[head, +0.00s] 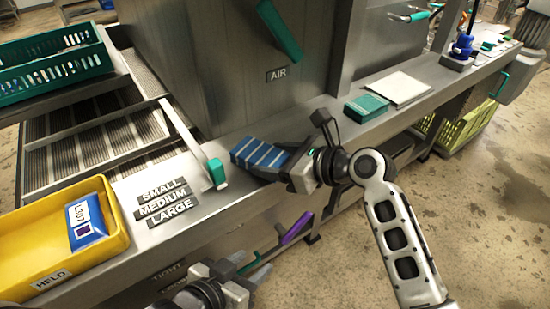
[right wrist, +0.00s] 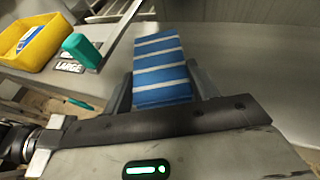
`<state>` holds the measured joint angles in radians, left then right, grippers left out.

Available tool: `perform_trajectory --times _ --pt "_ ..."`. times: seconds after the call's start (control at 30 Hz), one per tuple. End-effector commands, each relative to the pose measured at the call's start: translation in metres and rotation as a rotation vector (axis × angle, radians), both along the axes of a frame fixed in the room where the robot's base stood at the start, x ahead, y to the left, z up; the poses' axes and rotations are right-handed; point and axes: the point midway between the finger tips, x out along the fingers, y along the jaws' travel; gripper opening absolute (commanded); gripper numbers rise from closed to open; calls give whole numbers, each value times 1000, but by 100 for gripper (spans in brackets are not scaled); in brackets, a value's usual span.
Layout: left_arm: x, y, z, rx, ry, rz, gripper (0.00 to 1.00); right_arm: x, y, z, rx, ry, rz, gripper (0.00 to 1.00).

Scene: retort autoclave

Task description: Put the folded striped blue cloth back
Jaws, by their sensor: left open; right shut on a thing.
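The folded striped blue cloth (head: 258,153) is at the steel ledge below the AIR label in the head view. My right gripper (head: 276,170) is shut on its near end. In the right wrist view the cloth (right wrist: 161,66) sticks out ahead from between the fingers of the right gripper (right wrist: 160,92), its white stripes running across it. I cannot tell whether the cloth touches the ledge. My left gripper (head: 258,272) is open and empty, low in the head view in front of the ledge's front face.
A yellow HELD bin (head: 115,222) with a blue-and-white packet (head: 86,220) stands at left. A teal-ended lever (head: 217,172) rises left of the cloth, beside SMALL, MEDIUM and LARGE labels (head: 165,203). A teal box (head: 366,107) and pale pad (head: 398,88) lie right on the ledge.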

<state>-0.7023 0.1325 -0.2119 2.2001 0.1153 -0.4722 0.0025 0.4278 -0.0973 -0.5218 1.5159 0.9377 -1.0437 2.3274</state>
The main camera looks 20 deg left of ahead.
Motion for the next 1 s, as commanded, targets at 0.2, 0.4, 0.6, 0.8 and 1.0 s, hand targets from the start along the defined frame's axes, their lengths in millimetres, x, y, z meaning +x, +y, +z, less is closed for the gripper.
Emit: perform_trajectory --times 0.2,0.4,0.6,0.8,1.0 --pt "0 0 -1 3 0 0 47 0 0 -1 1 0 0 80" --pt "2 0 -1 3 -2 0 47 0 0 -1 1 0 0 80" --pt "2 1 2 5 -2 1 47 -3 -13 8 2 -1 -3 80" --pt "1 2 5 17 3 0 47 -14 -51 24 0 -2 -1 80" --pt "2 2 5 26 8 -2 47 -24 -86 38 -1 0 -1 80"
